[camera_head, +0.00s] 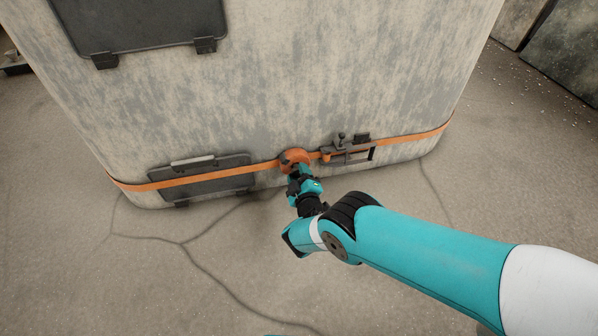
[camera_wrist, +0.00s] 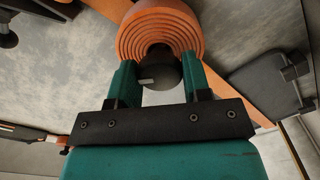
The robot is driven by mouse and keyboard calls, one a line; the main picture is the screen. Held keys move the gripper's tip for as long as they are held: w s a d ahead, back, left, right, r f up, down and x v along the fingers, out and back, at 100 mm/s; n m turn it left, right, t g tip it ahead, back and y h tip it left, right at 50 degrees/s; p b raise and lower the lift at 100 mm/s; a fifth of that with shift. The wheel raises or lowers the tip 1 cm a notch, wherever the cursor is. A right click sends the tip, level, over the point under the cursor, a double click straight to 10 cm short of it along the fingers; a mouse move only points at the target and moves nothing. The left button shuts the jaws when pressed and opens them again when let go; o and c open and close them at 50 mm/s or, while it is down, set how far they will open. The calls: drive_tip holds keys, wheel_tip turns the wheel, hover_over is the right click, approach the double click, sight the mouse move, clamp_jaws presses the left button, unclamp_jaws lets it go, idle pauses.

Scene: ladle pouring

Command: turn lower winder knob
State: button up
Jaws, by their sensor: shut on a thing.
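The lower winder (camera_head: 294,157) is a round orange coil of strap low on the front of a large grey block. In the wrist view the coil (camera_wrist: 160,30) shows as stacked orange rings at the top. A dark round knob (camera_wrist: 160,72) sits at its centre, with a small pale mark on it. My gripper (camera_head: 298,176) reaches the winder from the front. In the wrist view my gripper's two green fingers (camera_wrist: 157,80) stand on either side of the knob, shut on it. The fingertips partly hide the knob's sides.
An orange strap (camera_head: 400,137) runs around the block's (camera_head: 290,80) base. A dark panel (camera_head: 200,178) lies left of the winder and a metal latch (camera_head: 347,149) right of it. Another dark panel (camera_head: 140,22) is higher up. The cracked floor (camera_head: 90,270) in front is clear.

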drive_tip(key=m+p, duration=0.1)
drive_tip(key=m, duration=0.3)
drive_tip(key=shift+s+p, duration=0.1)
drive_tip(key=shift+p, duration=0.2)
drive_tip(key=shift+m+p, duration=0.5)
drive_tip(key=shift+m, duration=1.6)
drive_tip(key=o, duration=0.9)
drive_tip(key=shift+d, duration=0.1)
